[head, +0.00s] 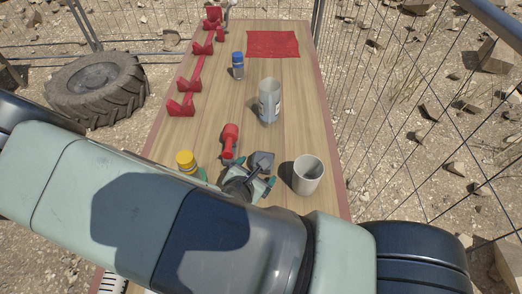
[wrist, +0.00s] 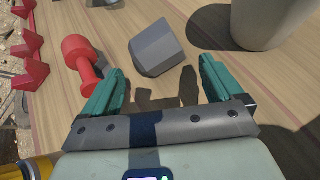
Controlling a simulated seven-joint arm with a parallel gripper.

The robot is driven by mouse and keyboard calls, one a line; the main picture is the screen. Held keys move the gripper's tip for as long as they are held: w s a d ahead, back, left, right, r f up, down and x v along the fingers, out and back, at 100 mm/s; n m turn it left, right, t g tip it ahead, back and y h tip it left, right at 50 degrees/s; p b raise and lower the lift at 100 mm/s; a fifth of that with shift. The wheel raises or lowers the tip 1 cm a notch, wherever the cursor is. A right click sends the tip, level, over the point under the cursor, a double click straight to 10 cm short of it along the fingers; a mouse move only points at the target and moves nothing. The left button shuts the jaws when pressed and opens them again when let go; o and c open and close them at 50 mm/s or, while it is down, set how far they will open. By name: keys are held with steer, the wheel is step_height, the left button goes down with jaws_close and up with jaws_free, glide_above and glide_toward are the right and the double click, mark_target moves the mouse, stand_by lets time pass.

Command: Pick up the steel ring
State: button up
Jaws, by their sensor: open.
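I cannot make out a steel ring for certain in either view. A grey faceted block (wrist: 155,48) lies on the wooden table just ahead of my gripper; it also shows in the head view (head: 262,159). My gripper (wrist: 156,88) is open with teal fingers and nothing between them except shadow on the wood. In the head view my gripper (head: 240,182) is low over the near part of the table, partly covered by my arm. The block is beyond the fingertips, apart from them.
A red dumbbell-shaped object (head: 230,142) lies left of the block. A grey cup (head: 307,175) stands to the right, a yellow-topped container (head: 186,161) to the left. Farther back are a grey jar (head: 268,101), blue bottle (head: 238,67), red cloth (head: 272,44) and red brackets (head: 188,84).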

mark_target(264, 155)
steer(key=n+t, duration=0.2)
steer(key=n, duration=0.1)
steer(key=w+n, duration=0.1)
steer(key=shift+d+r+n+t+y, duration=0.1)
steer(key=shift+d+n+t+y, duration=0.2)
steer(key=shift+d+t, duration=0.1)
steer(key=shift+w, duration=0.15)
steer(key=x, duration=0.7)
steer(key=c, duration=1.3)
